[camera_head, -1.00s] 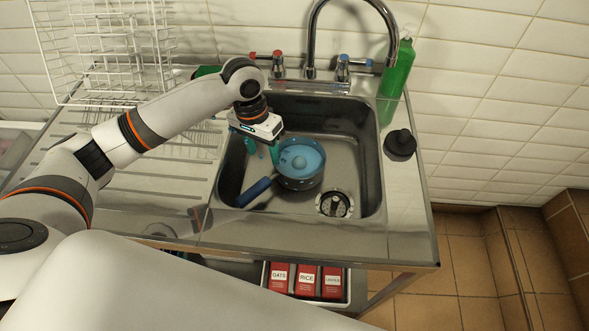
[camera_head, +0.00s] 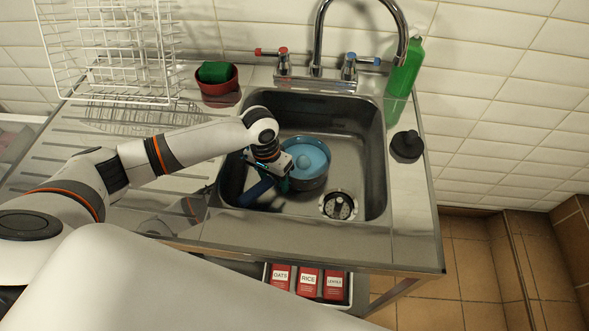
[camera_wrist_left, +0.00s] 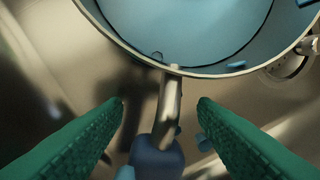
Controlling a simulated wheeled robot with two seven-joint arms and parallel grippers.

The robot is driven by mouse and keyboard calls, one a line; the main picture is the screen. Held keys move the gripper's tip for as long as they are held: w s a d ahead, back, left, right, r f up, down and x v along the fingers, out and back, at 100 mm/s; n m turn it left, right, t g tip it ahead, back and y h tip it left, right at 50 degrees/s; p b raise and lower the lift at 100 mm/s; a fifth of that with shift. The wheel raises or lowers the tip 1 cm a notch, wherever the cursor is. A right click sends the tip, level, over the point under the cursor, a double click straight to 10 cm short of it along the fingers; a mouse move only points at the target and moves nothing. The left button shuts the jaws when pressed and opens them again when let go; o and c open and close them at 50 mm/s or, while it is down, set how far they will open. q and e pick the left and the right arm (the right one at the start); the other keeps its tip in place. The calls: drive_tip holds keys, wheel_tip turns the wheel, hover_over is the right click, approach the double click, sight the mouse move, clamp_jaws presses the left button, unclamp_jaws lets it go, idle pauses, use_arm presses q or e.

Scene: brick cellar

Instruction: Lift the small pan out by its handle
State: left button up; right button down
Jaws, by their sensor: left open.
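The small pan (camera_head: 312,178) stands in the sink, blue inside with a lighter blue round shape in it. Its blue handle (camera_head: 256,190) points to the lower left and is partly hidden by my arm. My left gripper (camera_head: 284,185) is down in the sink beside the pan, over the handle. In the left wrist view the green fingers (camera_wrist_left: 160,103) are open, one on each side of the handle's metal neck (camera_wrist_left: 170,100), apart from it. The pan's rim (camera_wrist_left: 185,68) crosses the top of that view. My right gripper is not in view.
The sink basin (camera_head: 358,150) has walls close around the pan and a drain (camera_head: 338,206) at the lower right. A tap (camera_head: 318,40) arches behind. A black stopper (camera_head: 406,146), a green bottle (camera_head: 405,66), a red bowl (camera_head: 220,90) and a white rack (camera_head: 110,50) surround the sink.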

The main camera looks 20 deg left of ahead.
use_arm(q)
drive_tip(key=shift+f, duration=0.65)
drive_tip(key=c, duration=0.9)
drive_tip(key=shift+w+r, duration=0.15)
clamp_jaws()
drive_tip(key=shift+r, duration=0.15)
drive_tip(key=shift+r, duration=4.8)
drive_tip(key=shift+r, duration=0.15)
wheel_tip(320, 180, up, 10)
drive_tip(key=p, duration=1.3)
